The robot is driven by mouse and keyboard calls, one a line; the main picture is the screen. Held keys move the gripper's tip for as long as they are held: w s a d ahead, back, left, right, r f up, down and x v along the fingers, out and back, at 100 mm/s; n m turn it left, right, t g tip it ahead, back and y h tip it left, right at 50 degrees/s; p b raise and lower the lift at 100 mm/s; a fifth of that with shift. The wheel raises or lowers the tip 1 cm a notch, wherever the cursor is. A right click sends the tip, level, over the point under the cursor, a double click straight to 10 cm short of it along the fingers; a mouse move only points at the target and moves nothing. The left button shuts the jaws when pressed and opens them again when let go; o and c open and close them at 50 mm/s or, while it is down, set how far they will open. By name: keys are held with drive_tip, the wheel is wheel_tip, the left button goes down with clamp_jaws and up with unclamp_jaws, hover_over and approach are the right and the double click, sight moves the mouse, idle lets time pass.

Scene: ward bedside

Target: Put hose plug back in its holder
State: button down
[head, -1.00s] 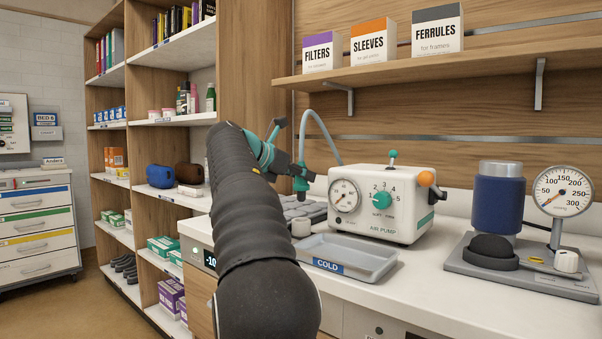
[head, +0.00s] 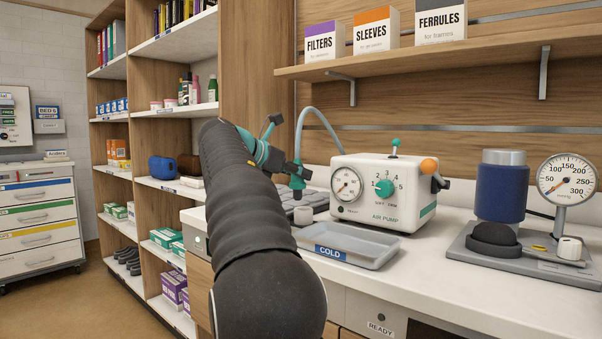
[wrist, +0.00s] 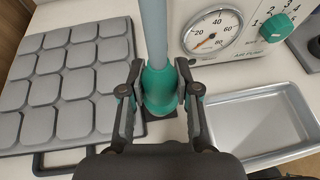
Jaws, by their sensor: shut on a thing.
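The green hose plug (wrist: 158,88) is held between the two fingers of my gripper (wrist: 160,92), with the pale grey-blue hose (wrist: 153,30) rising from its top. In the head view, the plug (head: 297,181) is upright in my gripper, left of the air pump (head: 385,197).
A grey pad of square cells (wrist: 70,75) lies left of the plug. The metal COLD tray (head: 378,250) lies to the right and nearer. A blue cylinder and gauge stand (head: 560,262) are farther right. A shelf with boxes (head: 430,56) hangs above.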

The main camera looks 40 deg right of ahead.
sight(297, 184)
drive_tip(key=a, duration=0.6)
drive_tip(key=shift+s+a, duration=0.4)
drive_tip(key=shift+s, duration=0.05)
drive_tip(key=shift+f, duration=0.15)
drive_tip(key=shift+f+b, duration=0.3)
drive_tip(key=shift+f, duration=0.65)
drive_tip(key=shift+f+b, duration=0.95)
drive_tip(key=shift+f, duration=1.05)
idle(0.5)
drive_tip(key=c, duration=0.8)
unclamp_jaws()
drive_tip(key=shift+o, duration=0.2)
drive_tip(key=shift+a, duration=0.1)
drive_tip(key=v, duration=1.1)
drive_tip(key=shift+a+r, duration=0.15)
drive_tip(key=shift+a, duration=0.25)
